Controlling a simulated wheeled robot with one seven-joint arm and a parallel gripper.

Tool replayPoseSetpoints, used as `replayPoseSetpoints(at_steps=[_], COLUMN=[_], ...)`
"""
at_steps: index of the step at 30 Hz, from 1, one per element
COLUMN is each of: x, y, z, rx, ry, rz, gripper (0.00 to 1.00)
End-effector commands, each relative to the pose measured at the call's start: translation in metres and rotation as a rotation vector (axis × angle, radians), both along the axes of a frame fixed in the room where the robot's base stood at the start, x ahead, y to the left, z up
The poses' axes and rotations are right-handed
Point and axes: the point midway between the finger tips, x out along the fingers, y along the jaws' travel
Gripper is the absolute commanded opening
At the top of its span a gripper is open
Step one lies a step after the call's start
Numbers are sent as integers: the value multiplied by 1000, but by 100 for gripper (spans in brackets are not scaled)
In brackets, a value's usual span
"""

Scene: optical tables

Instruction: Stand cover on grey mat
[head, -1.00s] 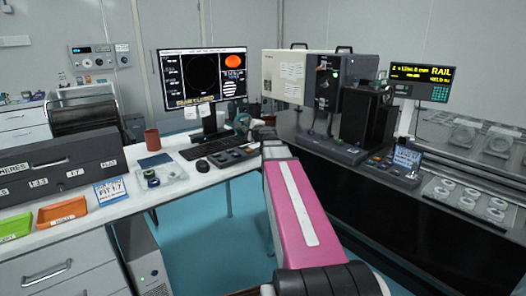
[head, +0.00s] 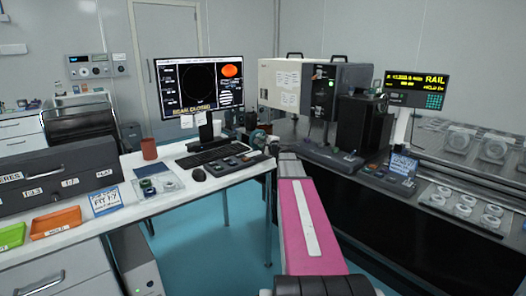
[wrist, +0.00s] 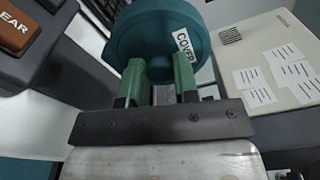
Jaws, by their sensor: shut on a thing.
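The cover is a round teal cap with a white COVER label. It fills the top middle of the wrist view (wrist: 150,35). My gripper (wrist: 160,82) has its two green fingers shut on the cover's near side and holds it off any surface I can see. In the head view my gripper is small and partly hidden by my pink arm, beside the right end of the white desk. I cannot pick out a grey mat with certainty; a dark blue-grey flat sheet (head: 148,168) lies on the desk behind a clear tray.
The white desk (head: 120,222) holds a monitor (head: 200,85), keyboard (head: 208,157), red-brown cup (head: 149,149), button panel (head: 232,163) and clear tray with rings (head: 160,186). A cream instrument box (head: 283,85) stands on the dark bench at right. A floor gap separates desk and bench.

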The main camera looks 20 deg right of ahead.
Motion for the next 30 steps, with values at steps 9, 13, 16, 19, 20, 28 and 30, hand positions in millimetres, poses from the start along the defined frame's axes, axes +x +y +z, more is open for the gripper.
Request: replayPoseSetpoints(at_steps=[9, 13, 16, 19, 20, 28, 30], x=[2, 1, 1, 1, 1, 1, 1], y=[-2, -2, -2, -1, -1, -1, -1], z=[-24, -40, -42, -42, -42, -44, -44], rx=[3, 2, 1, 1, 1, 1, 1], ry=[1, 1, 0, -1, 0, 0, 0], rz=[1, 1, 1, 1, 1, 1, 1], gripper=[0, 0, 0, 0, 0, 54, 54])
